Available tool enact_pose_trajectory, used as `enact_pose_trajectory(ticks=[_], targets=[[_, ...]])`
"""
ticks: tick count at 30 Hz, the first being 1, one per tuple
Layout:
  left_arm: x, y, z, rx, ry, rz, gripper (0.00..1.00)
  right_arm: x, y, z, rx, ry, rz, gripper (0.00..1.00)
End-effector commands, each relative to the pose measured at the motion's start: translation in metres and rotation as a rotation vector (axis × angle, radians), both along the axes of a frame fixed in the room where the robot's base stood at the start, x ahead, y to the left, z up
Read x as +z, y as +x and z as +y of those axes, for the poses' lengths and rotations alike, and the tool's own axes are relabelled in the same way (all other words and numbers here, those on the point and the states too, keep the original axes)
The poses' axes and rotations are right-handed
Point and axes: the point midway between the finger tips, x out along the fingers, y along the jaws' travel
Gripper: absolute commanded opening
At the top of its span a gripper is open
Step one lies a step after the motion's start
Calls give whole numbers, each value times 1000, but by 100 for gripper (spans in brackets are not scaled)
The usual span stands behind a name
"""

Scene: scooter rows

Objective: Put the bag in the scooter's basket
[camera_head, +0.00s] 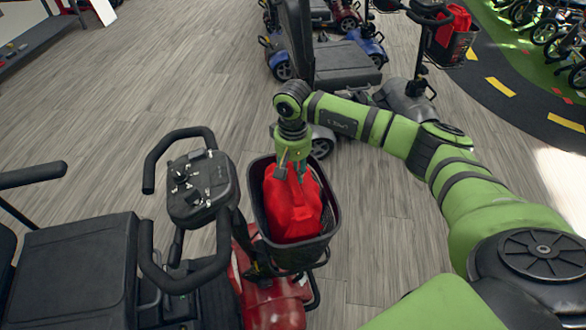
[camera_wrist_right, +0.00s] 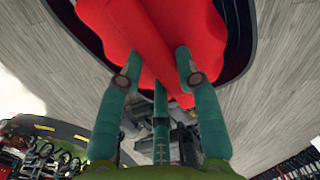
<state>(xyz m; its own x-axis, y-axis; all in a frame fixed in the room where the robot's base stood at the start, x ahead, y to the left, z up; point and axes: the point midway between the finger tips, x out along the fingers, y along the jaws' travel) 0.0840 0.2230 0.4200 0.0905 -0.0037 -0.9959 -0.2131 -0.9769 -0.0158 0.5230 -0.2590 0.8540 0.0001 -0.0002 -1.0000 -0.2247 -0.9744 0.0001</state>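The red bag (camera_head: 292,212) sits inside the black basket (camera_head: 262,222) on the front of the red scooter (camera_head: 272,302). The basket walls surround it. My right gripper (camera_head: 292,172) points down over the basket, with its fingertips at the bag's top. The dark basket rim (camera_wrist_right: 237,62) curves around the bag there. The bag's underside is hidden. My left gripper is not in view.
The scooter's handlebar console (camera_head: 200,187) and black seat (camera_head: 78,270) are left of the basket. Another scooter's seat (camera_head: 342,62) stands behind. A second basket (camera_head: 453,45) with a red item is at upper right. Grey floor (camera_head: 375,255) is clear right of the basket.

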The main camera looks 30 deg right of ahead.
Motion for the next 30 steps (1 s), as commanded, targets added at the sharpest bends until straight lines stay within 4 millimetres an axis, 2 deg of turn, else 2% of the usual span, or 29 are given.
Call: enact_pose_trajectory(ticks=[14, 17, 24, 30], targets=[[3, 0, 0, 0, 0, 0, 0, 6, 1, 0, 0, 1, -1, 55], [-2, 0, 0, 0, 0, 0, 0, 19, 2, 0, 1, 1, -4, 55], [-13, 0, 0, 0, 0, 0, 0, 72, 2, 0, 1, 1, -6, 55], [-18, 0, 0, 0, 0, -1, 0, 106, 1, 0, 0, 1, -3, 55]])
